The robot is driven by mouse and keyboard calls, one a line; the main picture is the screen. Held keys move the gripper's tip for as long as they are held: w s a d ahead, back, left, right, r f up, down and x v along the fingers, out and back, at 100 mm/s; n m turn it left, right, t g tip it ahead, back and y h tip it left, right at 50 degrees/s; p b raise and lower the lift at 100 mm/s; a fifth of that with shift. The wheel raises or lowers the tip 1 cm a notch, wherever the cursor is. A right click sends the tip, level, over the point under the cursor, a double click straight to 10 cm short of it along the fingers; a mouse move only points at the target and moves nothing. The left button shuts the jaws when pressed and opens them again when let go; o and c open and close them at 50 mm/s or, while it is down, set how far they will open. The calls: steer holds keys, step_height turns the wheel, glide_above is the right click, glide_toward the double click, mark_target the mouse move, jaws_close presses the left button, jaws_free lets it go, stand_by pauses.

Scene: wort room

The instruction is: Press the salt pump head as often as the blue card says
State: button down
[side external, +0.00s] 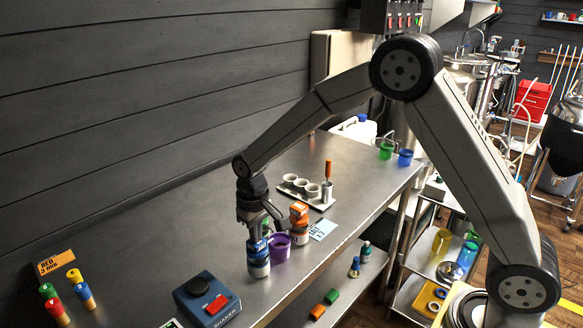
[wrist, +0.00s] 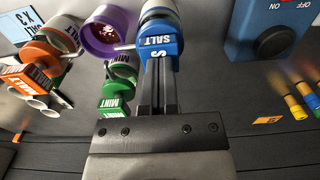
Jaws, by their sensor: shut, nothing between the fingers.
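The salt pump is a jar with a blue head (side external: 257,245) at the front of the steel table. In the wrist view the blue head (wrist: 161,46) bears the label SALT. My gripper (side external: 256,232) is shut and empty, pointing down right over this head. In the wrist view its fingers (wrist: 158,72) overlap the head's edge; I cannot tell whether they touch it. The blue card (side external: 322,229) lies flat behind the orange pump.
A purple cup (side external: 279,247) stands beside the salt pump, with an orange pump (side external: 299,222) and a green MINT pump (wrist: 117,90) close around it. A blue shaker box (side external: 207,300) and several coloured pegs (side external: 76,276) are nearer the camera. A white rack (side external: 306,190) stands behind.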

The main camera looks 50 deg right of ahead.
steer(key=shift+r, duration=1.8)
steer(key=shift+f, duration=1.65)
stand_by(0.4)
steer(key=shift+r, duration=1.65)
steer(key=shift+r, duration=0.15)
steer(key=shift+r, duration=2.85)
steer(key=shift+s, duration=0.1)
steer(key=s+d+f+t, duration=0.1)
steer(key=s+d+f, duration=0.2)
steer(key=s, duration=0.6)
steer(key=s+d+f+t, duration=0.1)
steer(key=s+d+f, duration=0.2)
steer(key=s, duration=0.6)
steer(key=shift+s+d+f+t, duration=0.25)
steer(key=shift+s+f+t, duration=0.1)
steer(key=shift+f, duration=0.2)
